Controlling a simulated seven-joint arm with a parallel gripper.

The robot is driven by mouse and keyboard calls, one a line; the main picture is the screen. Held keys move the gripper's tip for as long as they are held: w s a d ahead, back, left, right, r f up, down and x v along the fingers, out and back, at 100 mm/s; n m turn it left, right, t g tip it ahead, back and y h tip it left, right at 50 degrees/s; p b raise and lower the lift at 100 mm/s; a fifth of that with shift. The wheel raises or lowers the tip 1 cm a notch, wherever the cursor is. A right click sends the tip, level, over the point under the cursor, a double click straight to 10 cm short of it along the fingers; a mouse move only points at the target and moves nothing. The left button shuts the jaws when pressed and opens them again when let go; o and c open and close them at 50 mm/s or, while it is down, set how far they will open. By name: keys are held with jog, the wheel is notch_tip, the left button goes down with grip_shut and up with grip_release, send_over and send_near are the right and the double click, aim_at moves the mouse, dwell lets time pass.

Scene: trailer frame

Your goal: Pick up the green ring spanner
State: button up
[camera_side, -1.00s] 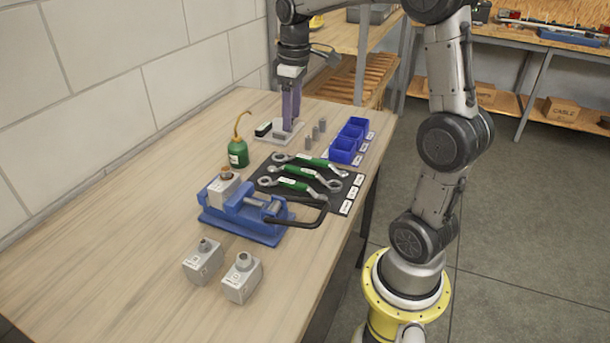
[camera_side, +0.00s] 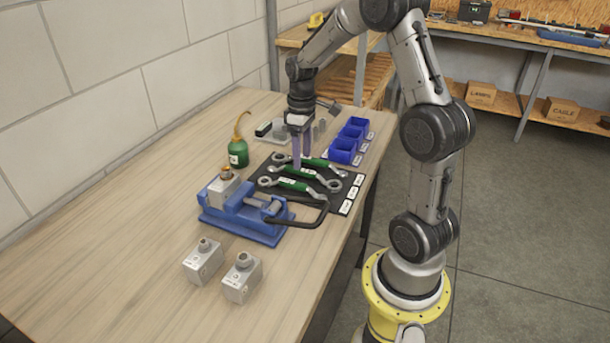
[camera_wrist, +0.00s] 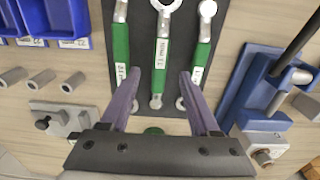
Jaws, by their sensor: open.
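Three green-handled spanners lie side by side on a dark mat (camera_side: 335,203): a far one (camera_side: 318,162), a middle one (camera_side: 306,174) and a near one (camera_side: 293,185). The wrist view shows them as left (camera_wrist: 121,45), middle (camera_wrist: 160,55) and right (camera_wrist: 200,55). The middle spanner's handle lies between my fingers in that view. Several spanner ends show round heads, and I cannot tell for certain which is the ring spanner. My gripper (camera_side: 302,163) points down over the far and middle spanners, open and empty. Its fingers (camera_wrist: 160,74) reach either side of the middle handle; contact is unclear.
A blue vise (camera_side: 245,215) with a black handle stands close in front of the mat. A green oil can (camera_side: 238,152) is left of it. Blue bins (camera_side: 345,148) stand behind right. Two grey blocks (camera_side: 222,272) sit at the near side; bare table lies left.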

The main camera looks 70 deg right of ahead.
aim_at(302, 170)
notch_tip(302, 170, down, 4)
jog(key=shift+w+f, duration=0.1)
jog(key=shift+f, duration=0.05)
grip_shut()
dwell(0.3)
dwell(1.2)
